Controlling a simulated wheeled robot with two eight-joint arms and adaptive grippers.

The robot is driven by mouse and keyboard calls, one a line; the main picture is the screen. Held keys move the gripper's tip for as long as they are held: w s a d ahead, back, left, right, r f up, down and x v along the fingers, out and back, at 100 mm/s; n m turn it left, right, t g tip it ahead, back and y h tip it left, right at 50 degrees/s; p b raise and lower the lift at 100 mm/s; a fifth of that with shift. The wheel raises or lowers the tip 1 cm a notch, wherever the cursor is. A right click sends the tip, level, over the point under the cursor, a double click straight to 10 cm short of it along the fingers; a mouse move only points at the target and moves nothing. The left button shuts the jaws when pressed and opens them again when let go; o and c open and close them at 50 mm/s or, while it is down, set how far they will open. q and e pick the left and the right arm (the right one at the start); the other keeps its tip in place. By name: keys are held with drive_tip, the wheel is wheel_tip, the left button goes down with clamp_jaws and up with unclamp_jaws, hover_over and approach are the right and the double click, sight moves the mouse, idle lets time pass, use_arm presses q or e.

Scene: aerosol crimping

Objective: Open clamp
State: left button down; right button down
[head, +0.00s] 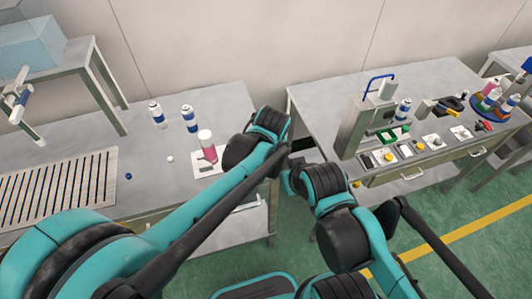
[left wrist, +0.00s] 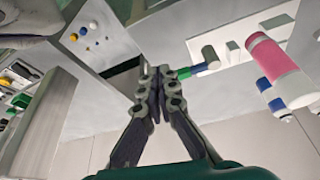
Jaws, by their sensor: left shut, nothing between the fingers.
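A grey press-like machine (head: 360,125) with a blue bent handle (head: 371,81) stands on the right table; I cannot make out which part is the clamp. A green piece (head: 388,135) sits at its base. My left gripper (left wrist: 155,72) is shut and empty in the left wrist view, its fingertips close together at the middle. A small green, blue and grey piece (left wrist: 197,67) shows just beside the fingertips; I cannot tell whether it touches them. In the head view my left wrist hides its fingers. My right gripper is not clearly visible behind my right arm.
The left table (head: 225,98) holds two white-and-blue cans (head: 157,115) and a pink-and-white can (head: 207,147), also in the left wrist view (left wrist: 278,62). The right table (head: 440,78) has buttons, tools and a round tray with bottles (head: 493,102). A gap separates the tables.

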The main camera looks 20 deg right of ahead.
use_arm(q)
drive_tip(key=v, duration=0.3)
drive_tip(key=shift+d+p, duration=0.15)
drive_tip(key=shift+p, duration=0.15)
drive_tip(key=s+a+r+n+t+b, duration=0.1)
drive_tip(key=a+r, duration=0.2)
drive_tip(key=a, duration=1.4)
drive_tip(key=s+a+f+t+b, duration=0.1)
drive_tip(key=s+a, duration=0.3)
drive_tip(key=a, duration=0.4)
drive_tip(key=s+a+f+n+t+y+b, duration=0.1)
drive_tip(key=s+a+f, duration=0.1)
drive_tip(key=s+a, duration=0.3)
drive_tip(key=a, duration=0.4)
drive_tip(key=shift+s+a+n, duration=0.2)
drive_tip(key=shift+s+n, duration=0.1)
